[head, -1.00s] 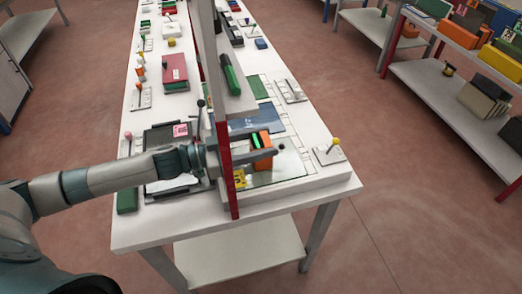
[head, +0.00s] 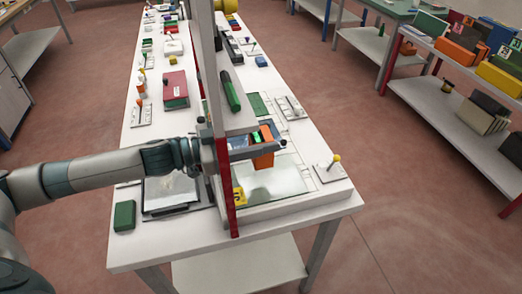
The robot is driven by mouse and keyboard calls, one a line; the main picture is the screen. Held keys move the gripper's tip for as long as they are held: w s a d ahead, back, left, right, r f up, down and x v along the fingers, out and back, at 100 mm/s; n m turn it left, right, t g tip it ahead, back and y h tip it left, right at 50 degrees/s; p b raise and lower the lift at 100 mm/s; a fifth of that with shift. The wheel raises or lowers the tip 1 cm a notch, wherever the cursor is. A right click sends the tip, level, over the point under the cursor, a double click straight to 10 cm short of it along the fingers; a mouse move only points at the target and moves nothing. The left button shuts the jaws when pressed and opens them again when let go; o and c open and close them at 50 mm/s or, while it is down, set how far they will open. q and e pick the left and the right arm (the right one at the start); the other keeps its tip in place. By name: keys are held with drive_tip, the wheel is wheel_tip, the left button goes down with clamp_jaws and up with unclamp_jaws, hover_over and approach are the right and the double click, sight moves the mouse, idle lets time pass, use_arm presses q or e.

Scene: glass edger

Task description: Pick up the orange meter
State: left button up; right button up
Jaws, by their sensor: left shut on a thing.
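The orange meter (head: 263,161) is a small orange block with a green screen on its upper face, above the glass plate (head: 283,182) at the near end of the long white bench. My left gripper (head: 268,147) is shut on the meter, with the fingers across its upper part. The meter looks raised a little off the glass. A red and white upright post stands in front of my left wrist and hides part of the gripper. My right gripper is not in view.
The upright post (head: 233,208) is close to my left gripper. A yellow tag (head: 239,196) lies beside it. A yellow-knobbed lever (head: 332,167) stands to the right, and a green block (head: 124,215) sits at the near left corner. A dark tray (head: 171,210) lies left of the post.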

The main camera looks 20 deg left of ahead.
use_arm(q)
drive_tip(key=shift+r, duration=1.3)
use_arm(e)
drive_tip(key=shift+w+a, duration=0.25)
